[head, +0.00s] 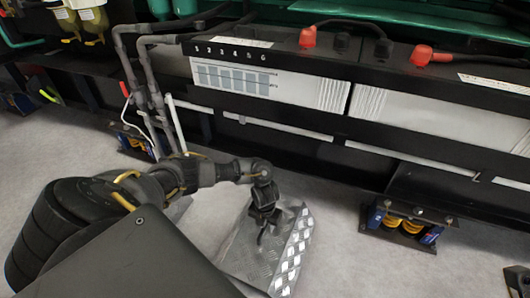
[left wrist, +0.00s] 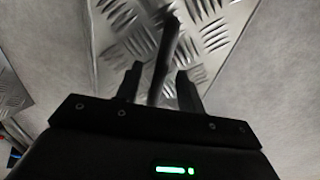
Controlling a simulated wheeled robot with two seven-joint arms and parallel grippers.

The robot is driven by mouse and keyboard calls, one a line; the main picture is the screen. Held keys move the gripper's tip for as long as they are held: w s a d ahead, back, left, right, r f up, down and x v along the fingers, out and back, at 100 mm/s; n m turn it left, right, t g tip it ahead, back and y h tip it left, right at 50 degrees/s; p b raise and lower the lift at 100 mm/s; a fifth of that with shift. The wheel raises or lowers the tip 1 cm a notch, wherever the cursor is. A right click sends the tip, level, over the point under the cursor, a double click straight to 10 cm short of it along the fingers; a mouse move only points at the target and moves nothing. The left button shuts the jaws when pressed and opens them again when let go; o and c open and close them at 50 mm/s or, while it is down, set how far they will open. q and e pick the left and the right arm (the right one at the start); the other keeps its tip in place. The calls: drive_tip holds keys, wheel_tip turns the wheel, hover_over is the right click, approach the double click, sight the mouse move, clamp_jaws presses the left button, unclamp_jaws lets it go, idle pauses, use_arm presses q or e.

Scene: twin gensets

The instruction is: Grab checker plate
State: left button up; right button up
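The checker plate (head: 292,255) is a bent silver sheet with raised diamond tread, lying on the grey floor in the lower middle of the head view. Its tread also fills the top middle of the left wrist view (left wrist: 112,25). My left gripper (head: 263,222) is directly above the plate and hides part of it. In the left wrist view its two dark fingers (left wrist: 160,88) stand apart. A dark bar (left wrist: 165,60) runs between them, apparently a handle on the plate; whether they touch it is unclear. My right gripper is not in view.
A long black genset frame with white battery cases (head: 430,130) and red terminal caps (head: 308,38) runs along the back. Spring mounts (head: 405,225) stand on the floor below it. Another silver treaded sheet (left wrist: 12,85) shows at the left wrist view's left edge.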

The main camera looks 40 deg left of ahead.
use_arm(q)
drive_tip(key=shift+f, duration=0.95)
clamp_jaws()
drive_tip(key=shift+r, duration=0.1)
idle(0.6)
